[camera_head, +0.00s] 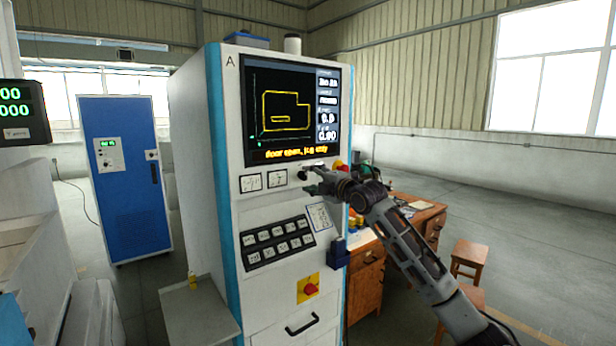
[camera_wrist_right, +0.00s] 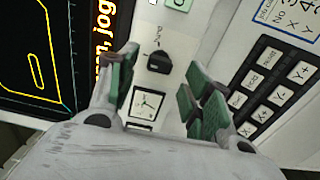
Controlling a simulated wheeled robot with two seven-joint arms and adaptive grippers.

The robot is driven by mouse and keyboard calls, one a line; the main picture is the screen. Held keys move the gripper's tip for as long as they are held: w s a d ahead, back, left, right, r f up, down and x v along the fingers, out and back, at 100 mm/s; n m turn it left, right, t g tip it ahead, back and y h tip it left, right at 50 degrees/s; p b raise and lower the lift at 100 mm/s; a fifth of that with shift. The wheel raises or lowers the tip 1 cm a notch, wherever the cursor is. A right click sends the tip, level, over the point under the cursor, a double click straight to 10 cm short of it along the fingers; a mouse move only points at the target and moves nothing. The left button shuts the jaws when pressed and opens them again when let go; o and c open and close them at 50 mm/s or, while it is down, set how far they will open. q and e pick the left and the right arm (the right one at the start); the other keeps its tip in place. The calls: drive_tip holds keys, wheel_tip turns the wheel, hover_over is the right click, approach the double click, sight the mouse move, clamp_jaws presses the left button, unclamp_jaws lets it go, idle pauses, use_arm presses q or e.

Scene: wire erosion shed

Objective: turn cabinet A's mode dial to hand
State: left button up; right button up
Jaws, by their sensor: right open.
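Cabinet A (camera_head: 219,150) is a tall white and blue control cabinet marked "A". A small black dial (camera_wrist_right: 158,62) sits on its white panel in the right wrist view; small lettering beside it is too unclear to read. In the head view the dial (camera_head: 302,175) shows just left of my right gripper (camera_head: 316,188). My right gripper, also in the right wrist view (camera_wrist_right: 160,88), is open with green finger pads. The dial appears between and slightly beyond the fingertips, with no clear contact. My left gripper is out of view.
The screen (camera_head: 285,105) above reads "door open, jog only". Square gauges (camera_head: 263,181) and a black button pad (camera_head: 278,242) are nearby. A red stop button (camera_head: 310,289) is lower. A wooden desk (camera_head: 367,283) stands right of the cabinet.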

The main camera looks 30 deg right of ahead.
sight(303, 176)
drive_tip(key=shift+w+a+p, duration=0.15)
drive_tip(key=shift+w+p, duration=0.15)
drive_tip(key=shift+w, duration=1)
drive_tip(key=c, duration=1)
